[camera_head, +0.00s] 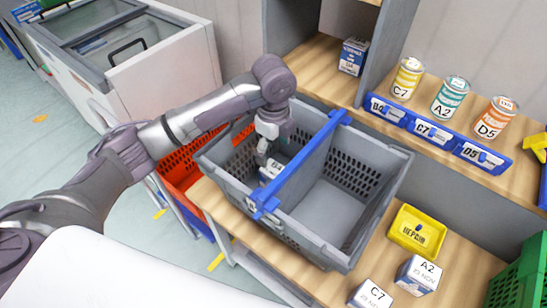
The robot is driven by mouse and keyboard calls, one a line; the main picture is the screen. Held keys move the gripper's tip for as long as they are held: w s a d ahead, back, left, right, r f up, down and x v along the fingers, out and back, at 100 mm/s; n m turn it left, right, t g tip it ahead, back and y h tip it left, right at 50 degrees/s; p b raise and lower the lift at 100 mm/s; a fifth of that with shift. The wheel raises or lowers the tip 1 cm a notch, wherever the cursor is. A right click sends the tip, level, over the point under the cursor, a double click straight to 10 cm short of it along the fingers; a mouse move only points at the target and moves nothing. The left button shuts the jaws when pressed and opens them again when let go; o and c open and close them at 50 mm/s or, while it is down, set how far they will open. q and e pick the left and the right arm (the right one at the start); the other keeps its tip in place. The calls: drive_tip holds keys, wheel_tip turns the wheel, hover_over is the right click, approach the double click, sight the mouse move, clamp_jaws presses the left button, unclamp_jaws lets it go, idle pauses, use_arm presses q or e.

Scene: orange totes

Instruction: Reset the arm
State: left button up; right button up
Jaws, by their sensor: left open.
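My left arm reaches in from the left, and its gripper (264,154) points down into the left compartment of the grey crate (335,257). The gripper is open, just above a small white and blue box (271,172) on the compartment's floor. I cannot tell whether the fingers touch this box. My right gripper is not in view.
An orange-red tote (182,170) stands left of the crate. Cans such as C7 (407,79) stand on the shelf behind blue label holders. A yellow tray (417,231) and boxes A2 (418,275) and C7 (370,296) are at the lower right. A white chest freezer (165,68) is at the back left.

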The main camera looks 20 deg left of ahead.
use_arm(q)
drive_tip(key=shift+r, duration=0.25)
idle(0.3)
